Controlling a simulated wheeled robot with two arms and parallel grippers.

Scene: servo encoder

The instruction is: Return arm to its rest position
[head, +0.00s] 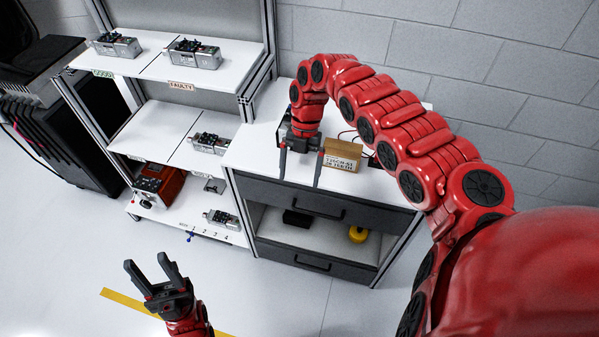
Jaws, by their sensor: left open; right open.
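My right arm, red with black joints, reaches from the lower right in an arch to the workbench (258,140). Its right gripper (299,185) points down over the bench's front edge, open, with nothing seen between its fingers. Whether the fingertips touch the bench front cannot be told. My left gripper (150,268) is low at the left, open and empty, pointing up and away over the floor, clear of the furniture.
A brown box (342,155) stands close beside the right gripper. The shelf rack (140,126) at left holds several metal servo units (194,54) and a red device (157,185). Below the drawer (285,196), a yellow object (357,234) sits in the open compartment. The front floor is free.

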